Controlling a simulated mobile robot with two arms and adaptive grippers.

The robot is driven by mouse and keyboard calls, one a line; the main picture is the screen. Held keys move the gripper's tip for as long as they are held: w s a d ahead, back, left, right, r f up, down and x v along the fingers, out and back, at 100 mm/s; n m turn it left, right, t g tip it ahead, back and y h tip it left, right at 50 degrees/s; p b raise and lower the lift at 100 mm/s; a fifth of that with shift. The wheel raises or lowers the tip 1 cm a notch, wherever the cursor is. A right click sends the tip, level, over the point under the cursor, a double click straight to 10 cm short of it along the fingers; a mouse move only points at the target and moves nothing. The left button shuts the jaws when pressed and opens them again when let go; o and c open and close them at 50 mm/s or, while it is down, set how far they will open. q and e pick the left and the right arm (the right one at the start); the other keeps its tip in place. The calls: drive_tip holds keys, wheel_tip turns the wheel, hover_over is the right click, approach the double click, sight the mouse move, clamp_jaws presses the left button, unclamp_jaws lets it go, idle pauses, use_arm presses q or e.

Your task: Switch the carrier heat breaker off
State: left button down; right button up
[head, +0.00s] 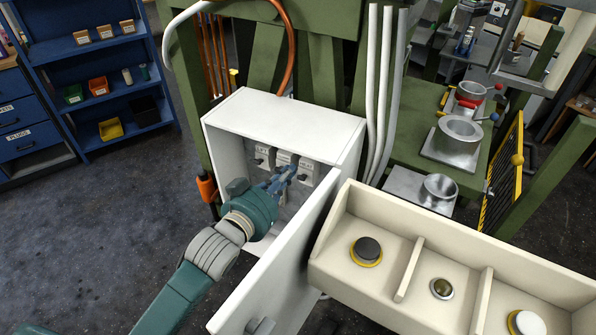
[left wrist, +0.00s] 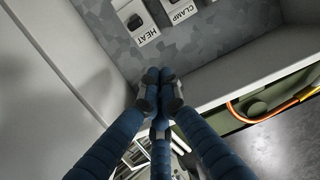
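The open white breaker box (head: 290,112) stands in the middle of the head view, with several grey breakers on its back panel. In the left wrist view, the breaker labelled HEAT (left wrist: 134,20) has a black handle above its label; I cannot tell its on or off position. The breaker labelled CLAMP (left wrist: 183,10) sits to its right, cut off at the top. My left gripper (head: 290,172) reaches into the box. Its blue fingers have their dark tips together (left wrist: 159,92), below the HEAT label and apart from that handle; nothing shows between them. My right gripper is out of view.
The box's white door (head: 275,265) hangs open close beside my left gripper. A cream tray with push buttons (head: 405,250) stands right of the door. An orange-handled object (head: 207,188) hangs at the box's left side. Open floor lies to the left.

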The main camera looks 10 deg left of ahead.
use_arm(q)
drive_tip(key=p, duration=0.1)
hover_over(301, 176)
drive_tip(key=shift+f, duration=0.45)
drive_tip(key=f, duration=0.1)
drive_tip(key=s+f+p, duration=0.1)
drive_tip(key=f, duration=0.1)
drive_tip(key=shift+a, duration=0.2)
drive_tip(key=shift+s+a+f, duration=0.1)
drive_tip(key=shift+s+f, duration=0.15)
drive_tip(key=shift+f, duration=0.2)
drive_tip(key=shift+w, duration=0.1)
